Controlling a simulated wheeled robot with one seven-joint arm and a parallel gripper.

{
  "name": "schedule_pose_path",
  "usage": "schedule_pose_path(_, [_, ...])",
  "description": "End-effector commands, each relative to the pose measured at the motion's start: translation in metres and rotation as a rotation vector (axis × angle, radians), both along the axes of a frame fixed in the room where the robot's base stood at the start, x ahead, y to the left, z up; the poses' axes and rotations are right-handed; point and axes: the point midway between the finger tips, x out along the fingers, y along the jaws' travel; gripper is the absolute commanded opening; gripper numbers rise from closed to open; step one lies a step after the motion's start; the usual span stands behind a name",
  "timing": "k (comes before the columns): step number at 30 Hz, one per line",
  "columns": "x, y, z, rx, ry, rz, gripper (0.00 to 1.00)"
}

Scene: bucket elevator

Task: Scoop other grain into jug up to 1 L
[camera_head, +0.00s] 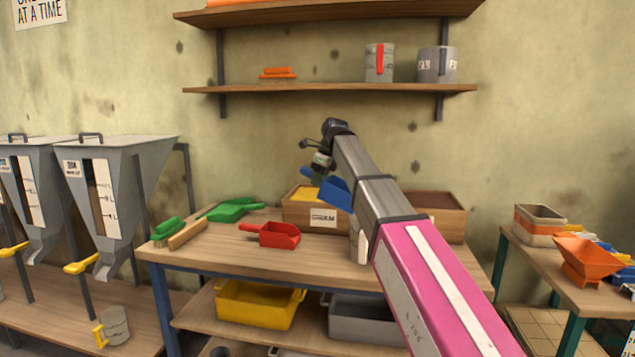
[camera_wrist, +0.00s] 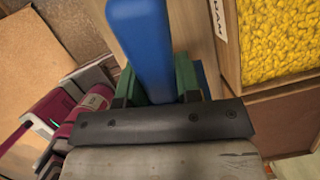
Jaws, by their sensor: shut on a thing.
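My gripper (camera_head: 318,170) is shut on the blue scoop (camera_head: 337,193), in front of the wooden box with yellow grain (camera_head: 305,193). In the wrist view the green fingers of my gripper (camera_wrist: 157,85) close on the scoop's blue handle (camera_wrist: 140,40); the scoop's bowl is mostly hidden. Yellow grain (camera_wrist: 280,40) fills a box at upper right there. A second wooden box (camera_head: 440,218) stands to the right, partly behind my arm; its contents are hard to make out. A grey jug with a yellow handle (camera_head: 117,325) stands on the low bench at left.
A red scoop (camera_head: 278,235), green scoop (camera_head: 236,210) and brush (camera_head: 168,232) lie on the table. Grey hoppers (camera_head: 115,180) stand at left. Jugs (camera_head: 379,65) sit on the wall shelf. A yellow tub (camera_head: 258,304) and grey tub (camera_head: 365,320) are below. An orange funnel (camera_head: 584,262) is at right.

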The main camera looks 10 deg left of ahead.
Motion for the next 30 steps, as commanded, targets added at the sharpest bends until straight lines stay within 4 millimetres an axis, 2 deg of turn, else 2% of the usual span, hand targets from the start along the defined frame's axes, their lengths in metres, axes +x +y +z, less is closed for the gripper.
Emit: schedule_pose_path(30, [-0.006,-0.024,0.025,0.196,-0.049,-0.002,0.0])
